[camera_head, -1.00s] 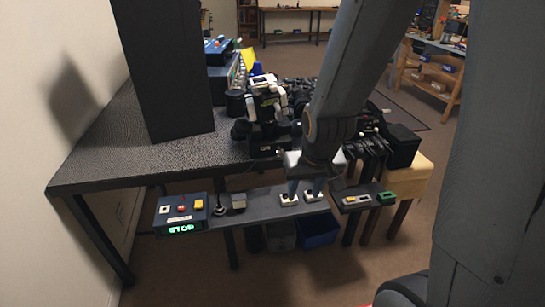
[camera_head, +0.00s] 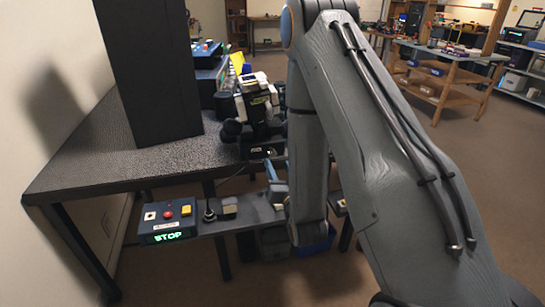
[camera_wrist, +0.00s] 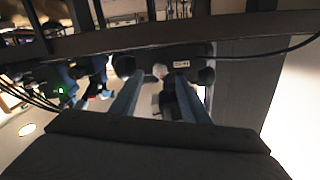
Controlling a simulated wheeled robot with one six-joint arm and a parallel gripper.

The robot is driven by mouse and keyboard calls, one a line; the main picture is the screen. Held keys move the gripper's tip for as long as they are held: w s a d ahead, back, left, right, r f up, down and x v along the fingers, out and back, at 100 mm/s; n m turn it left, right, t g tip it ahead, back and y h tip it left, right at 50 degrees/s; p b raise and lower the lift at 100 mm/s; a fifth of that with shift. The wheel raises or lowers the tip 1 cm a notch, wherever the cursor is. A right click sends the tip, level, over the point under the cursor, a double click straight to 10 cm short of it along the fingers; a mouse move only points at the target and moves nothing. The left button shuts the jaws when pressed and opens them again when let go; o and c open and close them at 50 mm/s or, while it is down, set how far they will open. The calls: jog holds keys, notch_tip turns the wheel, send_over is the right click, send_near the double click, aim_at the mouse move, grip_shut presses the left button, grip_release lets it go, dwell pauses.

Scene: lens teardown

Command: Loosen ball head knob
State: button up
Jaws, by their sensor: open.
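A dark device with white parts (camera_head: 256,98) stands on the table, with a black labelled base (camera_head: 262,148) at the front edge. Dark round knobs sit on it, one at its left (camera_head: 232,128). My gripper (camera_head: 271,168) is just below and in front of that base, its blue fingers tilted up towards it. In the wrist view, the two fingers of my gripper (camera_wrist: 160,77) stand apart, with a pale round part (camera_wrist: 160,70) beyond them. A black round knob (camera_wrist: 124,66) lies left of them and another (camera_wrist: 206,76) to the right. I cannot tell which is the ball head knob.
The dark table (camera_head: 85,160) has a tall black panel (camera_head: 150,75) standing on it at the left. A control box (camera_head: 168,219) with a lit STOP display sits on the low front shelf (camera_head: 240,222), beside a small joystick (camera_head: 209,212).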

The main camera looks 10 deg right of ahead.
aim_at(273, 155)
jog(key=shift+w+r+p, duration=0.1)
jog(key=shift+w+p, duration=0.3)
jog(key=shift+w, duration=3.45)
jog(key=c, duration=1.1)
jog(key=shift+o, duration=0.2)
